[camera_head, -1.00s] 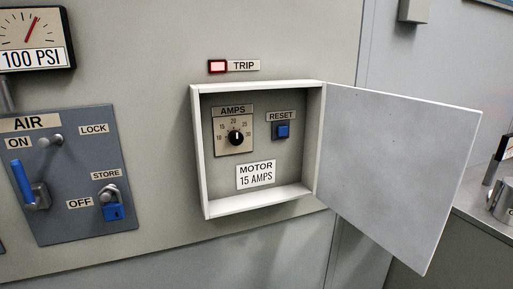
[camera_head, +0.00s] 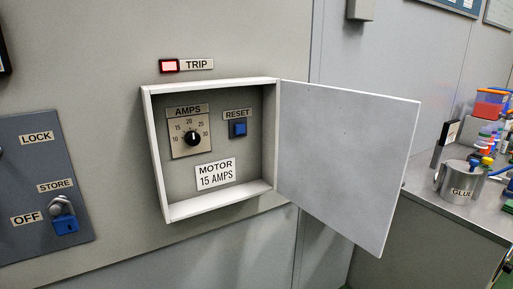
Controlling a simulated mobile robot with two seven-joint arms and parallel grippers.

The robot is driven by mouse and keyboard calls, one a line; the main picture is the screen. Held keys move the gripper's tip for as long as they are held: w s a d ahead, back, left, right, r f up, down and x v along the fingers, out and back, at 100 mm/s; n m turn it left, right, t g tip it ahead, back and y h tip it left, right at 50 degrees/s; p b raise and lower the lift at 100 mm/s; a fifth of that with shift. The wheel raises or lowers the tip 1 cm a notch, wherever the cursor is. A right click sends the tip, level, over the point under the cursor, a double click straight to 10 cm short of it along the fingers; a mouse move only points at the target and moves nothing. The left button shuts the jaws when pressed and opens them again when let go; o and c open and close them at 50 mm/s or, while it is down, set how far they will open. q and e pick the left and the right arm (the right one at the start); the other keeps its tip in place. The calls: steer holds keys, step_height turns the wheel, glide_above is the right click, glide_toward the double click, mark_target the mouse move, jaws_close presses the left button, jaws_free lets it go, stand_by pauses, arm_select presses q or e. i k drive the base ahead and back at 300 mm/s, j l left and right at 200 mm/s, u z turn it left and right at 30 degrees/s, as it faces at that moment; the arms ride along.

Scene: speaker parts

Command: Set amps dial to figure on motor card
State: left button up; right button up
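The black amps dial (camera_head: 193,139) sits on a beige scale plate (camera_head: 179,153) inside an open white wall box (camera_head: 150,150). Its scale is marked 10, 15, 20, 25 and 30. The white pointer mark seems to point about straight up, near 20, but it is small. The motor card (camera_head: 215,174) below the dial reads "MOTOR 15 AMPS". A blue reset button (camera_head: 239,129) is to the right of the dial. Neither of my grippers is in view.
The box's door (camera_head: 345,160) stands swung open to the right. A lit red trip lamp (camera_head: 169,66) is above the box. A blue padlock (camera_head: 65,223) hangs on the air panel (camera_head: 40,150) at left. A counter at right holds a glue pot (camera_head: 461,183) and several bottles.

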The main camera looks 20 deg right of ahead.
mark_target(191, 137)
steer(key=l+u, duration=0.15)
steer(key=l, duration=0.4)
steer(key=l+u, duration=0.15)
steer(key=l, duration=0.35)
steer(key=l+u, duration=0.15)
steer(key=l, duration=0.4)
steer(key=l+u, duration=0.15)
steer(key=l, duration=0.4)
steer(key=k+l+u, duration=0.15)
steer(key=l, duration=0.35)
steer(key=k+l+u, duration=0.15)
steer(key=l, duration=0.35)
